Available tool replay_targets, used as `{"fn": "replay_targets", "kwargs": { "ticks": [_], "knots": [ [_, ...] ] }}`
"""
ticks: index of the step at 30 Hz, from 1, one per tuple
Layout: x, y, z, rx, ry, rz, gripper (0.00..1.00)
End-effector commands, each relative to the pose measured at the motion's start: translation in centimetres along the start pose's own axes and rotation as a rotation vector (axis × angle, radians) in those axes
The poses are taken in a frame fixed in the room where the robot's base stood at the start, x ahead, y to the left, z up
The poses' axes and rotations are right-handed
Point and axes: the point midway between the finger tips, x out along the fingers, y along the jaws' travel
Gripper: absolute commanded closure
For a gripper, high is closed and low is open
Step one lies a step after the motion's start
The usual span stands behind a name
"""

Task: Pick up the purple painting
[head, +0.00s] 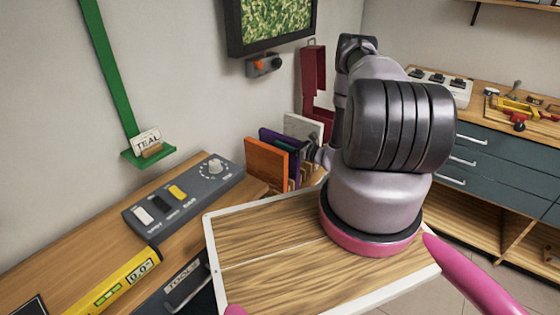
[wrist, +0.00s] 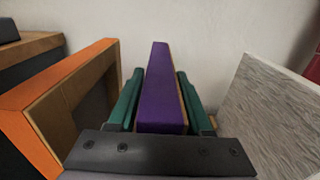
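The purple painting (wrist: 160,97) stands on edge in the middle of the wrist view, its narrow side towards me. In the head view the purple painting (head: 279,141) shows as a strip behind an orange one, partly hidden. My gripper (wrist: 160,72) is around it, with one green finger on each side. Narrow gaps show between the fingertips and the painting, so the gripper looks open. In the head view my gripper (head: 311,153) is small, and my dark arm covers much of that area.
An orange painting (wrist: 30,125) stands close on the left and a grey-white one (wrist: 275,115) on the right. A wall is behind. In the head view, a grey switch box (head: 185,196) and a yellow level (head: 118,285) lie on the bench.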

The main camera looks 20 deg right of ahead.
Motion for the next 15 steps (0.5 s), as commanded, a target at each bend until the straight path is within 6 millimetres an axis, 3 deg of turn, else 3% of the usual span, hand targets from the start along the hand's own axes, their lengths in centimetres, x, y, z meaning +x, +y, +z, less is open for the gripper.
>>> {"fn": "replay_targets", "kwargs": {
  "ticks": [1,3,15],
  "knots": [
    [0.0,0.0,0.01,0.0,0.0,0.0,0.73],
    [-0.01,0.0,0.01,0.0,0.0,0.0,1.0],
    [-0.01,0.01,0.01,0.0,0.0,0.0,1.0]
  ]
}}
